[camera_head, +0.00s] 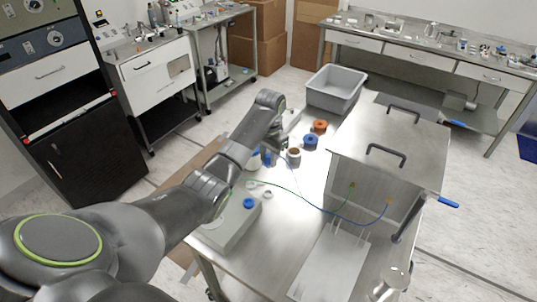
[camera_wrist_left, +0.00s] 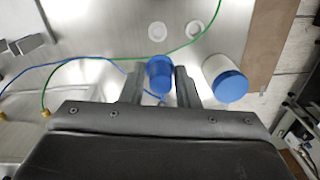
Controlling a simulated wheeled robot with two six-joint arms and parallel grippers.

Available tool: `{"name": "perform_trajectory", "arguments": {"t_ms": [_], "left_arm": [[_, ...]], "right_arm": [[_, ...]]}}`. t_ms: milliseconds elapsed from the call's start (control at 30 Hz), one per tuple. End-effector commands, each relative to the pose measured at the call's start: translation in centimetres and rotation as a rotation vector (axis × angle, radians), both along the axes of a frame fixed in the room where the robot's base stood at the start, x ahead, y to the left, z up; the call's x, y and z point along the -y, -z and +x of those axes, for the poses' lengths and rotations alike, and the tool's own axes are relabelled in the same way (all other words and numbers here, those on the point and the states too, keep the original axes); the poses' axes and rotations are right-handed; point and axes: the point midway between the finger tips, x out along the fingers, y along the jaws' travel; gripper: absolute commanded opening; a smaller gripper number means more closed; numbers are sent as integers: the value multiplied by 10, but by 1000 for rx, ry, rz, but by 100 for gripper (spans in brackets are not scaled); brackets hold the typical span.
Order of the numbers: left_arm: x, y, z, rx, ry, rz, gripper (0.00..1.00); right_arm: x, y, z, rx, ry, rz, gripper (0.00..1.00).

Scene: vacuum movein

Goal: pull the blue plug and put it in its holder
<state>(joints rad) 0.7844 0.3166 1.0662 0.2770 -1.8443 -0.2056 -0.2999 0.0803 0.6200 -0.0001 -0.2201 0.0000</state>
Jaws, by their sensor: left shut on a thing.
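My left gripper (camera_wrist_left: 160,88) is shut on the blue plug (camera_wrist_left: 160,72); its two fingers stand on either side of it in the left wrist view. A thin blue cable (camera_wrist_left: 118,68) runs to the plug. In the head view the left gripper (camera_head: 274,150) is over the bench's far left part, and the plug (camera_head: 267,159) is partly hidden by it. A white cylinder with a blue top (camera_wrist_left: 228,84) stands close to the right finger. Two white round pieces (camera_wrist_left: 157,31) lie nearby on the metal top. I cannot tell which thing is the plug's holder. My right gripper is not in view.
A grey box with a blue knob (camera_head: 249,203) sits near the bench's left edge. A green cable (camera_head: 300,197) crosses the metal bench (camera_head: 285,225). An orange spool (camera_head: 320,127), a blue spool (camera_head: 310,142) and a lidded metal chamber (camera_head: 375,190) stand to the right.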

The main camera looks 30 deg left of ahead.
Motion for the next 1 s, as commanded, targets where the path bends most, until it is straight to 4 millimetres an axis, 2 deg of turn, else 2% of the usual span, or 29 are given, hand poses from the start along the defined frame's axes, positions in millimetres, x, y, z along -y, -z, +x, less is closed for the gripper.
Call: {"name": "perform_trajectory", "arguments": {"t_ms": [1000], "left_arm": [[0,52,0,-1,1,0,6]], "right_arm": [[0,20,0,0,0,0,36]]}}
